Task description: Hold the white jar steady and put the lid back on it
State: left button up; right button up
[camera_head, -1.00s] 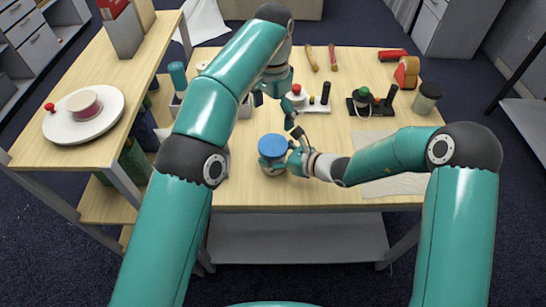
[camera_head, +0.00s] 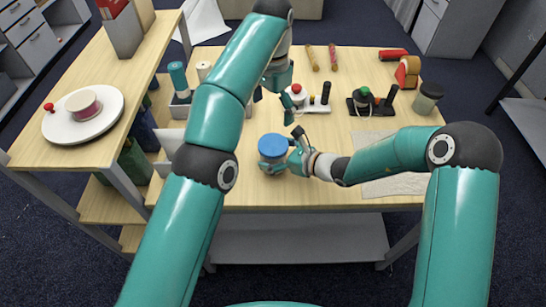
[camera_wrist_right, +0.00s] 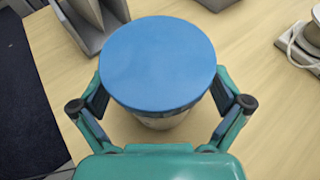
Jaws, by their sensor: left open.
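The white jar (camera_wrist_right: 160,120) stands upright on the table, mostly hidden under its blue lid. The blue lid (camera_head: 272,146) lies flat on top of the jar; it also fills the middle of the right wrist view (camera_wrist_right: 158,62). I cannot tell how tightly it sits. My right gripper (camera_head: 287,160) is at the jar's right side, with its fingers (camera_wrist_right: 160,105) on both sides of the jar just below the lid, closed on it. My left gripper (camera_head: 272,99) is open and empty, above and behind the jar, apart from the lid.
A stand with a red knob (camera_head: 297,90) and one with a green knob (camera_head: 363,93) sit behind. A shelf (camera_head: 85,150) stands left. The table's front is clear.

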jog(key=shift+r, duration=0.1)
jog(key=v, duration=1.2)
dwell(0.4)
